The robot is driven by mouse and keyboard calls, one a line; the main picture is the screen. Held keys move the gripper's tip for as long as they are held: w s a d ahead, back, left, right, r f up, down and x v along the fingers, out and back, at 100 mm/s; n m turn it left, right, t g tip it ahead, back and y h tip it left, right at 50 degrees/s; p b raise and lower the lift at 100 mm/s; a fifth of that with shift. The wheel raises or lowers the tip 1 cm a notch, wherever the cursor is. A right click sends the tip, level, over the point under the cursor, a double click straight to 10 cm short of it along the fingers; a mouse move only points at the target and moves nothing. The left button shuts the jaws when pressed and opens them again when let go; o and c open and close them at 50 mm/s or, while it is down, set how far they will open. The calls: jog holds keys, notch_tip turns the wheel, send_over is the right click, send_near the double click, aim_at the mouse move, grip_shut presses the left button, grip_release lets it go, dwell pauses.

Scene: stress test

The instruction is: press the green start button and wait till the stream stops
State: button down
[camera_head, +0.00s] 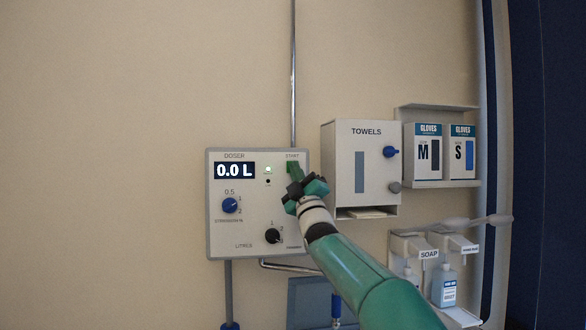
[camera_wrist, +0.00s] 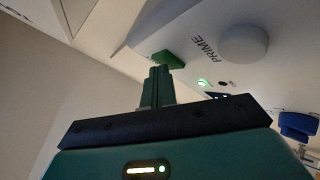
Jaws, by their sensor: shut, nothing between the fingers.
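The doser (camera_head: 245,240), a pale wall panel, carries the label START at its upper right. Its display (camera_head: 235,170) reads 0.0 L. The green start button (camera_wrist: 170,58) shows in the wrist view, just beyond my fingertips. In the head view my gripper (camera_head: 294,171) is under the START label and covers most or all of the button. My gripper (camera_wrist: 160,71) is shut and empty, its fingertips at the button's edge. I cannot tell whether they touch it. A small green lamp (camera_head: 268,169) is lit beside the display. No stream is visible.
A blue knob (camera_head: 229,205) and a black knob (camera_head: 272,236) sit lower on the panel. A white PRIME knob (camera_wrist: 243,44) is close to the button. A towel box (camera_head: 338,190), glove boxes (camera_head: 428,150) and a soap dispenser (camera_head: 408,247) are to the right. The left wall is bare.

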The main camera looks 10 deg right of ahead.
jog(key=shift+s, duration=0.85)
jog(key=s, duration=0.5)
dwell(0.8)
jog(key=s+f+m+g+h, duration=0.2)
jog(key=s+f+m+g, duration=0.5)
jog(key=s+f, duration=1.3)
jog(key=s+f+m+g+h, duration=0.3)
jog(key=s+f+m+g, duration=0.4)
jog(key=s+f+g, duration=0.6)
jog(key=s+f, duration=0.7)
jog(key=f, duration=0.4)
jog(key=shift+a+m+g+h, duration=0.2)
jog(key=shift+m+g+h, duration=0.1)
jog(key=shift+g, duration=0.1)
